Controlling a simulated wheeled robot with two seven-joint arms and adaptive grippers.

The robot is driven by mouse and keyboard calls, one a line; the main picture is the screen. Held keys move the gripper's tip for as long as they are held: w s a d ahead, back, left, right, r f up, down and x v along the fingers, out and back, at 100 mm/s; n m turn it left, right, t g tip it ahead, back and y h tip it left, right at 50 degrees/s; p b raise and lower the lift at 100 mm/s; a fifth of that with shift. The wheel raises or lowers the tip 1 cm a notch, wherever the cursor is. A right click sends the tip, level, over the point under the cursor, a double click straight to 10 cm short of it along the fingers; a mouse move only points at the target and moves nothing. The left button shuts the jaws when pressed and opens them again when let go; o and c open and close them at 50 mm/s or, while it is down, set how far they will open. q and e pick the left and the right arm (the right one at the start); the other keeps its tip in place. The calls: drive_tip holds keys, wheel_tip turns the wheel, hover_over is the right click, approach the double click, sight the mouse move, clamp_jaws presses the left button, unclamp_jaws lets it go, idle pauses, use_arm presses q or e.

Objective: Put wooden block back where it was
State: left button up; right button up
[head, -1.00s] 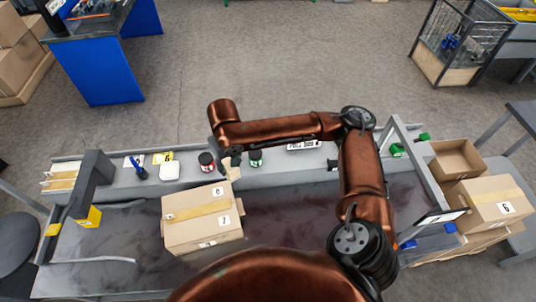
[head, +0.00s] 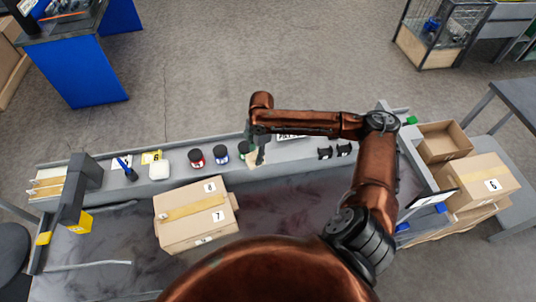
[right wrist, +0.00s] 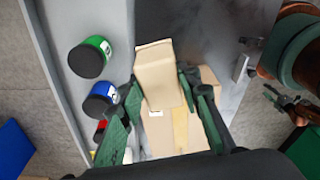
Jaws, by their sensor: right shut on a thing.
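The wooden block (head: 252,159) is a pale tan piece at my right gripper (head: 258,150) in the head view, above the back edge of the bench. In the right wrist view the wooden block (right wrist: 157,76) stands between the two green fingers of my right gripper (right wrist: 160,92), which is shut on it. The fingers and arm partly hide the block in the head view. I cannot tell whether its far end touches anything.
A cardboard box (head: 196,216) lies on the dark bench surface. More boxes (head: 482,184) stand at right.

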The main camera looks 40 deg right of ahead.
drive_tip(key=shift+d+f+n, duration=0.2)
drive_tip(key=shift+d+n, duration=0.1)
drive_tip(key=shift+d+f, duration=0.15)
drive_tip(key=shift+d, duration=0.15)
drive_tip(key=w+d+f, duration=0.2)
drive_tip(key=d+f, duration=0.1)
drive_tip(key=w+d+f, duration=0.2)
drive_tip(key=d+f, duration=0.1)
drive_tip(key=d, duration=0.1)
drive_tip(key=w+d+f+b, duration=0.1)
drive_tip(key=w+d+f, duration=0.2)
drive_tip(key=d, duration=0.1)
drive_tip(key=shift+w+f, duration=0.1)
drive_tip(key=shift+d+f, duration=0.1)
drive_tip(key=shift+f, duration=0.05)
wheel_tip(320, 180, down, 3)
drive_tip(key=shift+w+d+f, duration=0.1)
drive_tip(key=shift+f, duration=0.1)
use_arm(q)
drive_tip(key=shift+s+f, duration=0.7)
drive_tip(key=shift+s, duration=0.35)
